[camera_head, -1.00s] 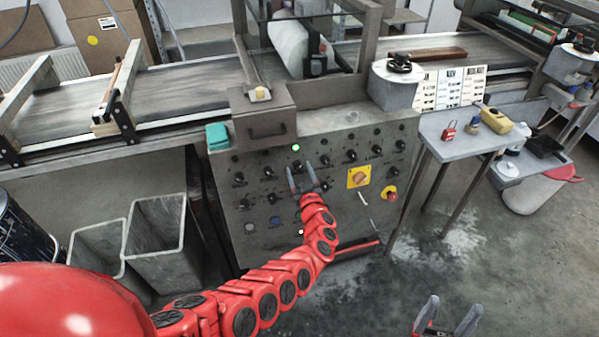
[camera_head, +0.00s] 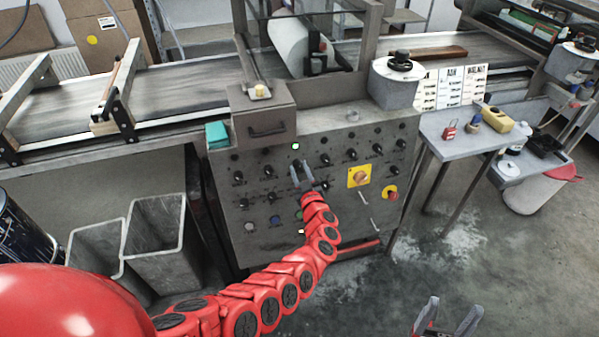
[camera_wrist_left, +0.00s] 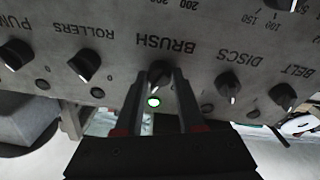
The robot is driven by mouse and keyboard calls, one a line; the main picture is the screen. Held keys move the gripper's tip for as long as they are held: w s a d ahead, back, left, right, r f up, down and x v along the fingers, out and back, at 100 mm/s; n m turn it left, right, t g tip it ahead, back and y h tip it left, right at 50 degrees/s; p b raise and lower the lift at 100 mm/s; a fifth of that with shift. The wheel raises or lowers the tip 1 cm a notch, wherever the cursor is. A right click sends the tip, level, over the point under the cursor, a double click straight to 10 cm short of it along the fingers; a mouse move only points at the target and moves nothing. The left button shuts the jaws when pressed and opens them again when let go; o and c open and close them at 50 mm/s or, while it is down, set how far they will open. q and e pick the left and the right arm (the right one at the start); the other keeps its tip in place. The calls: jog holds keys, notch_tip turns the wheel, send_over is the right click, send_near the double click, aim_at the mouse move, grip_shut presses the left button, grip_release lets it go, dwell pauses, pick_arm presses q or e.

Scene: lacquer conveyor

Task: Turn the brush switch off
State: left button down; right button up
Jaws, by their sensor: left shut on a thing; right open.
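The brush switch is a small black knob (camera_wrist_left: 160,72) below the upside-down BRUSH label in the left wrist view. My left gripper (camera_wrist_left: 174,82) is shut on it, one finger on each side. The fingers hide much of the knob, so I cannot tell its pointer's angle. A round lamp (camera_wrist_left: 153,101) glows green by the knob; it also shows in the head view (camera_head: 295,146). In the head view my left gripper (camera_head: 301,174) reaches the grey control panel (camera_head: 235,215). My right gripper (camera_head: 446,322) is open and empty, low above the floor.
Neighbouring black knobs sit close by: the rollers knob (camera_wrist_left: 85,64) and the discs knob (camera_wrist_left: 228,85). A yellow-plated switch (camera_head: 359,176) and a red button (camera_head: 390,192) are further right on the panel. A small side table (camera_head: 455,145) stands right. Grey bins (camera_head: 155,245) stand left.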

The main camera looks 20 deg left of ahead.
pick_arm(q)
jog(key=n+b, duration=0.2)
jog(key=n, duration=0.1)
jog(key=n+g+y+b, duration=0.1)
jog(key=n+b, duration=0.2)
jog(key=n, duration=0.1)
jog(key=shift+w+d+f, duration=0.1)
jog(key=shift+f, duration=0.1)
jog(key=n+b, duration=0.1)
jog(key=n, duration=0.1)
jog(key=shift+n+g+y+b, duration=0.3)
jog(key=shift+n+b, duration=0.1)
jog(key=shift+d+r+n+g+b, duration=0.1)
jog(key=shift+r+n+g+b, duration=0.15)
jog(key=shift+n+b, duration=0.7)
jog(key=shift+n, duration=0.45)
jog(key=c, duration=0.5)
grip_release()
